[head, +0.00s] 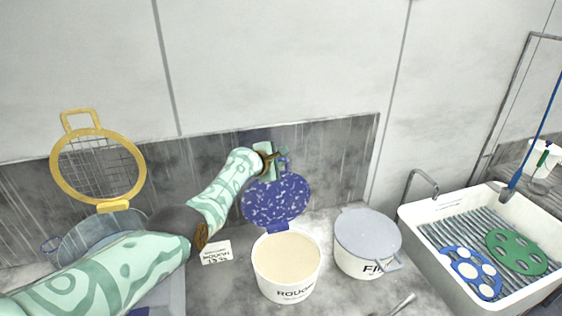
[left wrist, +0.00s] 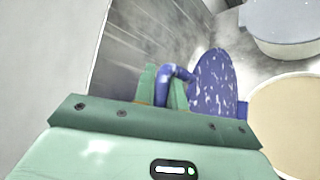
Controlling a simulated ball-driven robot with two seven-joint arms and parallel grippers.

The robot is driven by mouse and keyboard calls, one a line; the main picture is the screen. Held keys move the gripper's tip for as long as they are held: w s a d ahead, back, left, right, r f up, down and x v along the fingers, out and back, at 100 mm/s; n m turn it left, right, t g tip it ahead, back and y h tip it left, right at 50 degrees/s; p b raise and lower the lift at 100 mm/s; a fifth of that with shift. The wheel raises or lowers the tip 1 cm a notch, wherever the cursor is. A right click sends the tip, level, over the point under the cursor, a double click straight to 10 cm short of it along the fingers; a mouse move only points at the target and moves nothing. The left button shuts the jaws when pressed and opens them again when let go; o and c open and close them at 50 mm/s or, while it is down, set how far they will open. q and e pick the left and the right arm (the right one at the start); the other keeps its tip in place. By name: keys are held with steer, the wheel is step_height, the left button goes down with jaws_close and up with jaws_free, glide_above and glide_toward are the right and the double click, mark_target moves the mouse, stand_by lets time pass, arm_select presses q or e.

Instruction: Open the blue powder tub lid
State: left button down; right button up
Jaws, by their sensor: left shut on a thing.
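The blue speckled lid (head: 275,203) stands raised, about upright, at the back of the white tub labelled ROUGH (head: 286,289). The tub is open and pale powder (head: 286,258) shows inside. My left gripper (head: 276,156) is at the top of the lid, shut on its blue loop handle. In the left wrist view the handle (left wrist: 172,75) sits between the green fingers (left wrist: 163,90), with the lid (left wrist: 212,82) just to the right. The open tub (left wrist: 290,120) shows at the right edge there. My right gripper is not in view.
A tub with a grey lid (head: 367,236), its label partly readable, stands right of the open tub. A yellow-rimmed mesh sieve (head: 62,180) and a small card (head: 216,252) are at left. A white sink (head: 420,248) holds blue and green discs. The wall is close behind the lid.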

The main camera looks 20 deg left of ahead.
arm_select(q)
steer(key=shift+s+f, duration=0.2)
steer(key=shift+f, duration=0.3)
steer(key=c, duration=1.5)
jaws_free()
steer(key=shift+o, duration=0.2)
steer(key=shift+w, duration=0.15)
steer(key=shift+r, duration=0.15)
steer(key=p+v, duration=1)
steer(key=v, duration=0.6)
steer(key=shift+a+r+p, duration=0.15)
steer(key=shift+p, duration=0.15)
